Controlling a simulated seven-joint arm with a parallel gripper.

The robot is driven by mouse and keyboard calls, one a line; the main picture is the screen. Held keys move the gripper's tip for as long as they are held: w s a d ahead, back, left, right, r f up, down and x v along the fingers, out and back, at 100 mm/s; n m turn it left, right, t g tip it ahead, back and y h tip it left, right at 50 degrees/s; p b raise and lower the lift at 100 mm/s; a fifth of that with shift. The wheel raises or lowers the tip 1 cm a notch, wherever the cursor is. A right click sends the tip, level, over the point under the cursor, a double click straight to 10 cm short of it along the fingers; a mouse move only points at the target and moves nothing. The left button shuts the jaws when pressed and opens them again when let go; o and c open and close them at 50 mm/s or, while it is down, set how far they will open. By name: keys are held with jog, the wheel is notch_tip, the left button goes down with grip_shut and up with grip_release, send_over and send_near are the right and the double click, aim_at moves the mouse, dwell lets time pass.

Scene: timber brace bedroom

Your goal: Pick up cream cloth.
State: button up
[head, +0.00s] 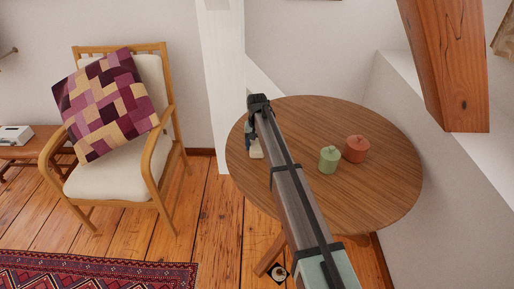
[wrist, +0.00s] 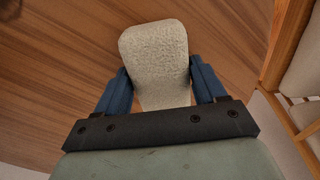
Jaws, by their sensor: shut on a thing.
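The cream cloth (wrist: 155,52) is a pale, textured, folded piece between the two blue fingers of my gripper (wrist: 162,88) in the wrist view. The fingers are shut on it from its left and right sides, and its far end sticks out beyond them. In the head view, a small pale part of the cloth (head: 256,153) shows below my gripper (head: 252,142) at the left edge of the round wooden table (head: 300,115). My arm hides the rest there. I cannot tell whether the cloth touches the tabletop.
A green lidded pot (head: 329,160) and a red lidded pot (head: 356,149) stand on the table right of my arm. A slanted timber brace (head: 448,70) hangs at the right. A cream armchair (head: 115,178) with a patchwork cushion (head: 105,105) stands at the left.

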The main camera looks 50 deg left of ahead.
aim_at(257, 144)
jog(key=shift+r, duration=5.05)
jog(key=o, duration=0.5)
jog(key=c, duration=0.4)
